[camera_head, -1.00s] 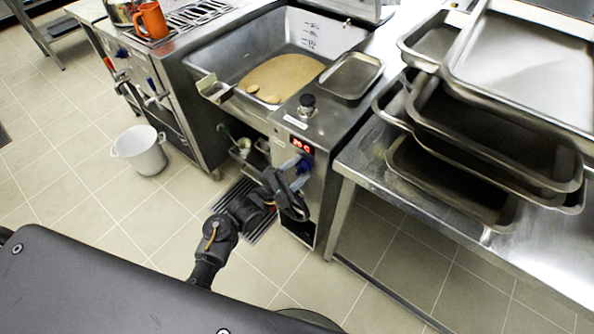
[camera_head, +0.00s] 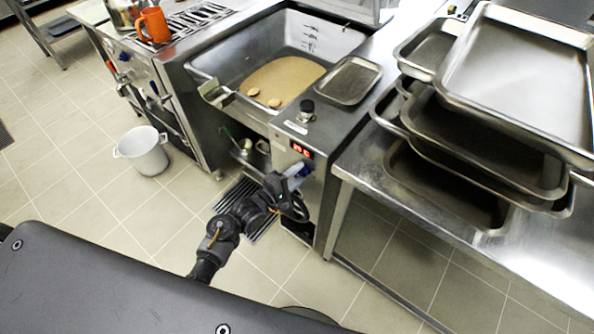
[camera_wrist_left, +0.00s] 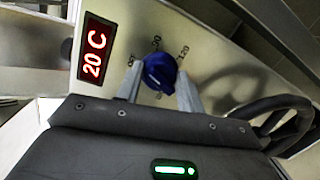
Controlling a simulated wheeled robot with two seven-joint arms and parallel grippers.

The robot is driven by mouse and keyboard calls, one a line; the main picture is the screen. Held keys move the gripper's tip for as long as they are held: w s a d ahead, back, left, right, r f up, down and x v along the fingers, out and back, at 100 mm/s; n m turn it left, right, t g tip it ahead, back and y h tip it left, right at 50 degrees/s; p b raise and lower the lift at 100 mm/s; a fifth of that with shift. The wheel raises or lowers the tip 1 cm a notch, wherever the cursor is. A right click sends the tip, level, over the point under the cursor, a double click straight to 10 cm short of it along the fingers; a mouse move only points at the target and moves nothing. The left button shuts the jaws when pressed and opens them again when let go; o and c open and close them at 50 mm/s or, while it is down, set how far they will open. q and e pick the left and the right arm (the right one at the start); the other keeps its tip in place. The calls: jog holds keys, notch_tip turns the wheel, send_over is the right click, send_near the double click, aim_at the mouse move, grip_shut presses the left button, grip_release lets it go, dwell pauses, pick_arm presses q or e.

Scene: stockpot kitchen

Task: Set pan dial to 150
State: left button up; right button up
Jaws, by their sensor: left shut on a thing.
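The pan dial (camera_wrist_left: 160,72) is a blue knob on the steel front panel, with printed marks around it, 90 and 120 among them. My left gripper (camera_wrist_left: 161,88) is shut on the dial, one finger on each side, in the left wrist view. In the head view my left gripper (camera_head: 294,172) is at the front panel below the red display (camera_head: 302,151), and the dial is mostly hidden there. The display (camera_wrist_left: 93,50) reads 20 C in the left wrist view. The dial's pointer cannot be made out. My right gripper is not in view.
The pan (camera_head: 221,75) holds tan liquid with small round pieces in it. A black knob (camera_head: 307,106) and a flat tray (camera_head: 350,80) are on the top. A black handwheel (camera_wrist_left: 285,120) is close beside my gripper.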

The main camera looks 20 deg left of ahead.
pick_arm(q)
jog(key=m+p, duration=0.1)
jog(key=m, duration=0.2)
jog(key=shift+r+p, duration=0.15)
jog(key=shift+p, duration=0.2)
jog(key=m+p, duration=0.1)
jog(key=m, duration=0.2)
jog(key=shift+d+m+y, duration=0.1)
jog(key=shift+m+y, duration=0.3)
jog(key=m+y+p, duration=0.1)
jog(key=m, duration=0.5)
jog(key=shift+f, duration=0.2)
jog(key=m+y, duration=0.1)
jog(key=m, duration=0.2)
jog(key=shift+m, duration=0.3)
jog(key=m, duration=0.4)
jog(key=shift+f+t, duration=0.15)
jog(key=shift+t, duration=0.25)
jog(key=m, duration=0.4)
jog(key=shift+t+y+b, duration=0.3)
jog(key=shift+y+b, duration=0.05)
jog(key=shift+y, duration=0.05)
jog(key=shift+m+t, duration=0.3)
jog(key=shift+m, duration=1.9)
